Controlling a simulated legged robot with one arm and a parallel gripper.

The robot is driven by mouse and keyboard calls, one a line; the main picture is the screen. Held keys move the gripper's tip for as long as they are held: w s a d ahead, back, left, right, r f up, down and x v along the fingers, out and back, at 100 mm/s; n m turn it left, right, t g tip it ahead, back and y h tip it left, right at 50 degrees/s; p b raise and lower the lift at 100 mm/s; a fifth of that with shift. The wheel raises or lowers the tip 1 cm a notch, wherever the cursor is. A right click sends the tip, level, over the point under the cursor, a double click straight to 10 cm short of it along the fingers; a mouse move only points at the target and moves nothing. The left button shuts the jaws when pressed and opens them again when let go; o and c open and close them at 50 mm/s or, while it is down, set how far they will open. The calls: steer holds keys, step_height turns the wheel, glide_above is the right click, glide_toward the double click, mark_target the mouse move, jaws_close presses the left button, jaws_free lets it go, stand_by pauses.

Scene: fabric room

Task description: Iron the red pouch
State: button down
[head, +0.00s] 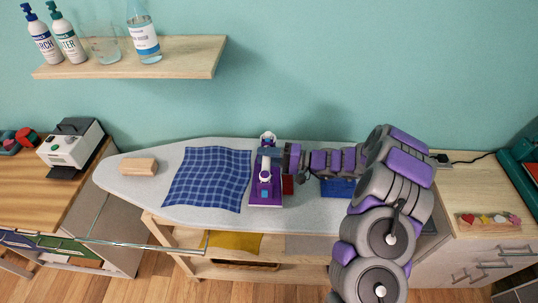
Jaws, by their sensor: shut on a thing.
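A purple and white iron (266,188) is over the middle of the ironing board (140,188), at the right edge of a blue checked cloth (208,178). My gripper (284,160) reaches in from the right and is shut on the iron. Its fingertips are hard to make out. A small red patch (288,185), probably the red pouch, shows just right of the iron. The rest of it is hidden by the iron and my arm. I cannot tell whether the iron touches it.
A wooden block (138,167) lies on the board's left end. A blue item (338,187) lies partly behind my arm. A shelf (190,60) with bottles is above. A yellow cloth (235,241) lies below. A wooden counter (35,190) stands left, a cabinet (480,235) right.

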steer(key=shift+d, duration=3.05)
step_height(320, 180, up, 8)
steer(key=p, duration=0.1)
steer(key=shift+a, duration=0.2)
steer(key=shift+d, duration=0.2)
steer(key=d+f+m+t+h, duration=0.1)
steer(key=d+m+t+h, duration=0.2)
steer(key=d+m+t, duration=0.2)
steer(key=d+t, duration=0.3)
steer(key=d, duration=0.2)
steer(key=shift+d+f+m, duration=0.15)
steer(key=shift+f+m, duration=0.05)
steer(key=shift+m, duration=0.2)
